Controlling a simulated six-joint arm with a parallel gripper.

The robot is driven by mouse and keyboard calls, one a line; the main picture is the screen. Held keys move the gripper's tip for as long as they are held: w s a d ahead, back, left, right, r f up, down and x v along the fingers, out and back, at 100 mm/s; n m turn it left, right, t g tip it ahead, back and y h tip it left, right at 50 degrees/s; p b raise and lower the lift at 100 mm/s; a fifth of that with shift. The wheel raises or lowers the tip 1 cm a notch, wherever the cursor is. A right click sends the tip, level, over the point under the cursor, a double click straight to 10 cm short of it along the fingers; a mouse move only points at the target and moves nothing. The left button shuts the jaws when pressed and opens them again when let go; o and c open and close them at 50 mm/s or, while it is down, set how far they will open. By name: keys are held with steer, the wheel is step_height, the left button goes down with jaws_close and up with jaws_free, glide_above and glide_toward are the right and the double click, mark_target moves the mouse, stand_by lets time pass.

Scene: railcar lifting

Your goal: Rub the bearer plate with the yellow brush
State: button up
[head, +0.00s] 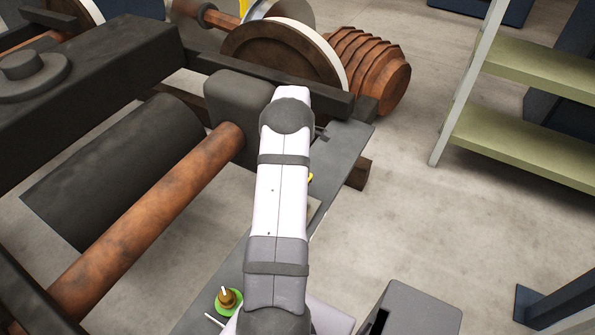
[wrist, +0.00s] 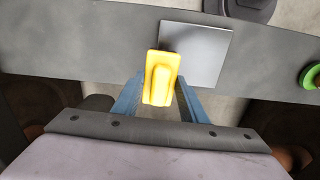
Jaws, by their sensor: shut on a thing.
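The yellow brush (wrist: 161,78) is between the blue fingers of my gripper (wrist: 160,100), which is shut on it. A light grey square plate (wrist: 207,58), which looks like the bearer plate, lies on a long dark grey board in the wrist view. The brush overlaps the plate's lower left part in that view; whether it touches the plate I cannot tell. In the head view my arm hides the gripper and most of the brush; only a yellow sliver of the brush (head: 311,178) shows beside the arm.
The dark grey board (wrist: 90,40) runs alongside the railcar frame (head: 95,85). A green ring with a brass piece (head: 228,300) sits on the board, and its green edge shows in the wrist view (wrist: 308,77). A shelf rack (head: 530,125) stands at right, with open floor before it.

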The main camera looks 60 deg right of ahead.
steer(key=shift+r+p, duration=0.3)
steer(key=shift+r, duration=0.35)
